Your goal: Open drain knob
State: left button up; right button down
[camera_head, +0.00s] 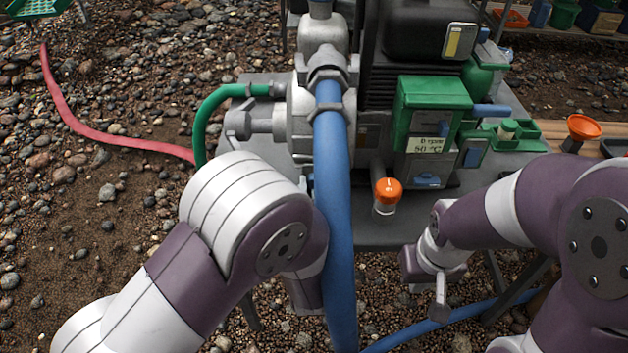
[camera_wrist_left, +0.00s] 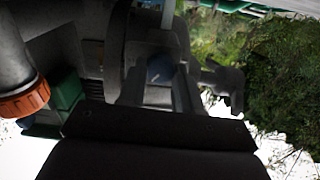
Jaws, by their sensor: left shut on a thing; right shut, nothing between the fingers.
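A small blue knob (camera_wrist_left: 160,69) shows between the fingers of my left gripper (camera_wrist_left: 158,88) in the left wrist view; I take it to be the drain knob. The left gripper is shut on it. In the head view the left fingers are hidden behind my own arm and the thick blue hose, and only a sliver of blue shows there. The grey pump body (camera_head: 306,112) stands behind the hose. My right gripper (camera_head: 440,306) is shut and empty, pointing down in front of the table, away from the pump.
The thick blue hose (camera_head: 334,220) runs down close beside my left arm. An orange-capped jar (camera_head: 387,193) stands right of it on the grey table (camera_head: 400,232). A green hose (camera_head: 207,115) curves at left. A green box (camera_head: 432,105) and an orange funnel (camera_head: 583,127) are further right.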

pick_arm(q)
jog(key=shift+m+p, duration=0.3)
jog(key=shift+m, duration=0.1)
jog(key=o, duration=1)
jog(key=shift+o, duration=0.2)
jog(key=s+p, duration=0.1)
jog(key=s, duration=1.1)
jog(key=shift+s, duration=0.4)
